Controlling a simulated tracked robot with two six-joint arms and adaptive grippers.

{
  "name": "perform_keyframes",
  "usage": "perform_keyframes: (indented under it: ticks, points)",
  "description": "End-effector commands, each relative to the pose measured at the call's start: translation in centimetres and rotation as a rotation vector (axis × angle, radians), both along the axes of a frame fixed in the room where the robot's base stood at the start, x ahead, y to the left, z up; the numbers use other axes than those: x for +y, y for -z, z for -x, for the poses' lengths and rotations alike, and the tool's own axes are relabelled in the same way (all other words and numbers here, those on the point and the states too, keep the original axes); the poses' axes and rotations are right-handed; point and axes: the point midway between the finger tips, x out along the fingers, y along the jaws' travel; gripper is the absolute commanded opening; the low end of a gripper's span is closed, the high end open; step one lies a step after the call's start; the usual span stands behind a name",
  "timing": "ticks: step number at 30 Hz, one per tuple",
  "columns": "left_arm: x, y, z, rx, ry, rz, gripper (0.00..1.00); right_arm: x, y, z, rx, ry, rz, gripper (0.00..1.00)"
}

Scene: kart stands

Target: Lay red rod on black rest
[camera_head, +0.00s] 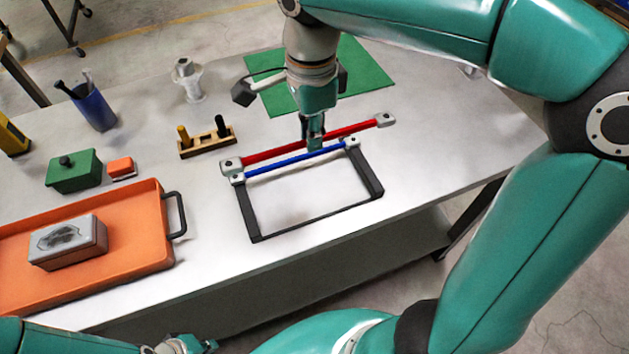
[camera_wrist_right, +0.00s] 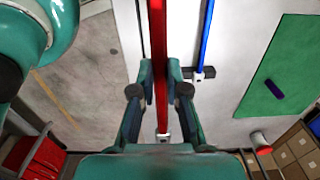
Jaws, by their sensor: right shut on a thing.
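The red rod (camera_head: 350,131) has a pale grey block at each end. My right gripper (camera_head: 314,141) is shut on its middle; the wrist view also shows the red rod (camera_wrist_right: 160,45) between the fingers (camera_wrist_right: 160,78). The black rest (camera_head: 247,213) is a U-shaped frame on the table. A blue rod (camera_head: 285,162) with grey end blocks lies across the rest's far ends. The red rod is just behind the blue rod in the head view; its height above the table is hard to tell. My left gripper (camera_head: 185,345) is low at the bottom edge, partly cut off.
An orange tray (camera_head: 150,250) holding a grey box (camera_head: 68,243) stands at left. A green box (camera_head: 75,172), small orange block (camera_head: 121,168), blue cup (camera_head: 94,108) and wooden peg holder (camera_head: 206,143) are behind it. A green mat (camera_head: 365,75) lies at the back. Table right of the rest is clear.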

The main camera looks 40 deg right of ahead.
Motion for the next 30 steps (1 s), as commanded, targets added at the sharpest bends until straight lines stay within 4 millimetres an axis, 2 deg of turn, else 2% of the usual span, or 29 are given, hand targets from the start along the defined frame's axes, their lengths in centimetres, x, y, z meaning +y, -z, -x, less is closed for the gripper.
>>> perform_keyframes:
  ticks: [1,6,12,20,27,30]
  points:
    - [0.0,0.3,0.0,0.0,0.0,0.0,0.0,0.0,1.7,0.2,0.005,0.0,0.001,0.0]
    - [0.0,0.7,0.0,0.0,0.0,0.0,0.0,0.0,6.3,0.1,0.006,-0.001,0.001,0.0]
    - [0.0,0.9,0.0,0.0,0.0,0.0,0.0,0.0,10.2,0.1,0.003,0.0,-0.001,0.0]
    - [0.0,1.0,0.0,0.0,0.0,0.0,0.0,0.0,12.2,0.0,0.001,-0.001,0.001,0.0]
    - [0.0,1.1,0.0,0.0,0.0,0.0,0.0,0.0,15.3,0.1,0.001,-0.001,0.001,0.0]
    - [0.0,1.1,0.0,0.0,0.0,0.0,0.0,0.0,15.6,0.0,-0.001,-0.001,0.0,0.0]
